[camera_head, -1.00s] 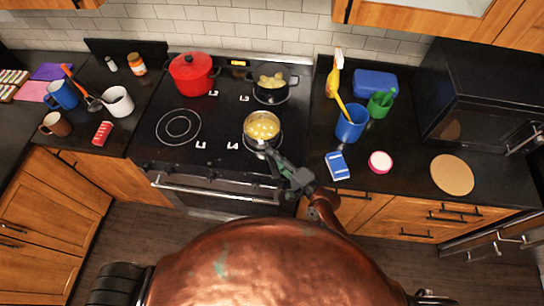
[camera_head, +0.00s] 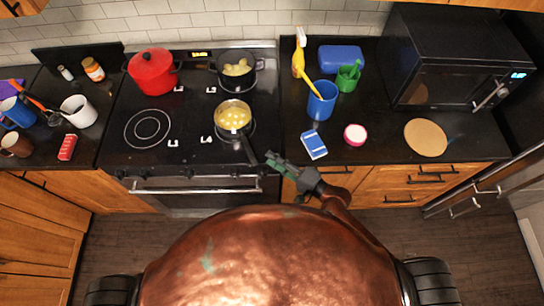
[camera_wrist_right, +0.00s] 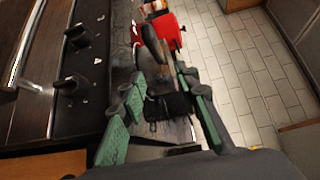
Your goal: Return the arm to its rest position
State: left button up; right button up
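My right gripper (camera_head: 272,160) is at the front edge of the stove, just right of the handle end of a small pan. In the right wrist view my right gripper (camera_wrist_right: 160,92) shows two green-padded fingers spread apart, with nothing clearly held between them. The pan (camera_head: 233,114) holds yellow food and sits on the front right burner, its dark handle pointing toward the front edge. The handle and fingertips look apart in the head view. My left gripper is not in view.
A red pot (camera_head: 152,72) and a black pot (camera_head: 237,72) with yellow food stand on the back burners. Right of the stove are a blue cup (camera_head: 322,100), a blue box (camera_head: 314,145), a pink-rimmed jar (camera_head: 355,134), a round brown board (camera_head: 426,137) and a microwave (camera_head: 455,60).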

jog(key=shift+f, duration=0.1)
jog(key=s+d+f+n+g+h, duration=0.1)
jog(key=s+d+f+n+h, duration=0.25)
jog(key=d, duration=0.35)
jog(key=s+d+f+n+g+h, duration=0.25)
jog(key=d+f+h, duration=0.2)
jog(key=d, duration=0.25)
jog(key=s+d+f+n+g+h, duration=0.35)
jog(key=s+d+h, duration=0.25)
jog(key=s+d, duration=1)
notch_tip(320, 180, down, 30)
jog(key=d+g+b, duration=0.1)
jog(key=g+b, duration=0.1)
jog(key=s+f+g+b, duration=0.1)
jog(key=s+f, duration=1.8)
jog(key=f, duration=0.1)
jog(key=shift+f+y, duration=0.3)
jog(key=shift+f, duration=0.1)
